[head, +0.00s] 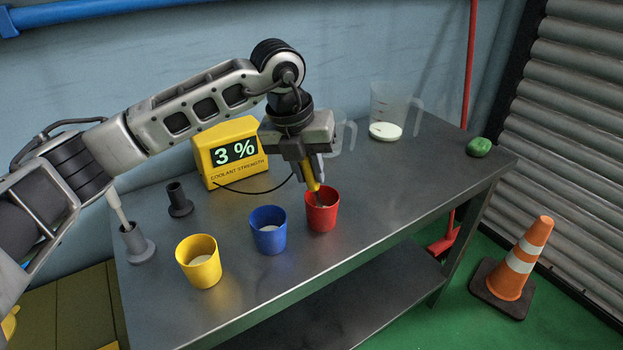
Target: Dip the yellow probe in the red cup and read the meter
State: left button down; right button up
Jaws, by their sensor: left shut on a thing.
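My left gripper (306,162) is shut on the yellow probe (311,178) and holds it, slightly tilted, over the red cup (322,216). The probe's lower end reaches the cup's mouth. I cannot tell whether its tip touches liquid inside. The yellow meter (206,151) stands behind, its dark screen reading "3 %" above the words "COOLANT STRENGTH". A thin black cable runs from the meter toward the probe. My right gripper is not in view.
A blue cup (269,238) and a yellow cup (203,270) with pale contents stand left of the red cup. A grey holder (139,246) with a pale rod and an empty dark holder (179,206) are further left. Clear jugs (392,108) and a green lump (479,147) are behind right.

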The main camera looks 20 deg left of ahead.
pick_arm(q)
notch_tip(320, 180, up, 3)
jog(key=shift+f+p, duration=0.15)
jog(key=shift+p, duration=0.5)
jog(key=shift+r+p, duration=1.5)
jog(key=shift+r, duration=0.8)
jog(key=shift+r+p, duration=0.65)
jog(key=shift+r, duration=0.55)
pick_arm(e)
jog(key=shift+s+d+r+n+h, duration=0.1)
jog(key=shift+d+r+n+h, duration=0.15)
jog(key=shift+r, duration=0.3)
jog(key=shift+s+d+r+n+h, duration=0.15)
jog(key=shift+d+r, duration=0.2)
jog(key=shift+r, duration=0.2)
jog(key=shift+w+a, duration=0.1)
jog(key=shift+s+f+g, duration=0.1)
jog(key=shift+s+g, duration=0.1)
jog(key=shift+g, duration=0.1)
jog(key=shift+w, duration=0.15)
